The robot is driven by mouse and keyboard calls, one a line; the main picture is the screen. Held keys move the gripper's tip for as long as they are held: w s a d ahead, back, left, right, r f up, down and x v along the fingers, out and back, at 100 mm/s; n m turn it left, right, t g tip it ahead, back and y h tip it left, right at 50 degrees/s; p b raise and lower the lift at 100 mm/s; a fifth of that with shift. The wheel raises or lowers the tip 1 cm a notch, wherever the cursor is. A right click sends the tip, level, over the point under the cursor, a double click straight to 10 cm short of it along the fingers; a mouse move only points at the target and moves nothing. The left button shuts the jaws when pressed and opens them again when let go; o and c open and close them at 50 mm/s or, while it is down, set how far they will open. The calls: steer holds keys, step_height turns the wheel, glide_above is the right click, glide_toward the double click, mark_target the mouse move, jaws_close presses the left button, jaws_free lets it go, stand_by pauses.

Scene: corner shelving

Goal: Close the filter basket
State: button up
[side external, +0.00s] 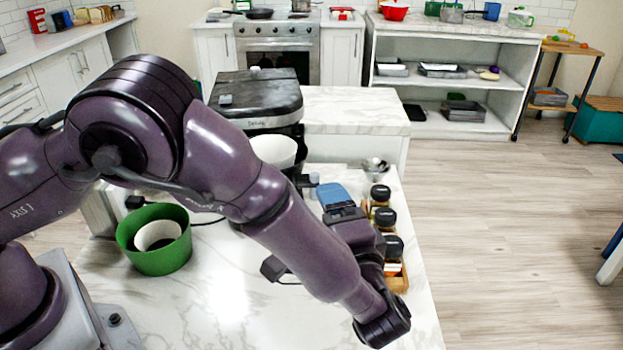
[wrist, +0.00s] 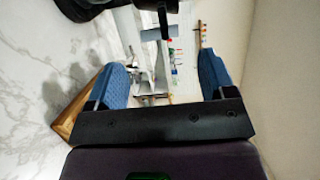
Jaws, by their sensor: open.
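A black coffee machine (side external: 257,98) stands on the marble counter, beyond my arm in the side external view. A white filter basket (side external: 274,150) shows at its front, below the lid and jutting toward the camera. My arm hides its lower part, so I cannot see how it joins the machine. My gripper (side external: 337,193) is to the right of the basket and apart from it, with blue finger pads. In the wrist view my gripper (wrist: 163,75) is open, with nothing held between the two blue fingers. I cannot make out the basket for sure there.
Several dark-lidded spice jars (side external: 385,217) stand in a wooden rack (side external: 398,281) just right of my gripper. A green bowl (side external: 155,247) with a white and black cup inside is at left. A small metal container (side external: 375,168) stands behind the jars.

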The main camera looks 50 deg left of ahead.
mark_target(311, 182)
steer(key=x, duration=0.9)
steer(key=shift+w+a, duration=0.15)
steer(key=shift+a, duration=0.15)
steer(key=shift+c, duration=0.4)
steer(key=shift+f, duration=0.1)
steer(key=c, duration=1.1)
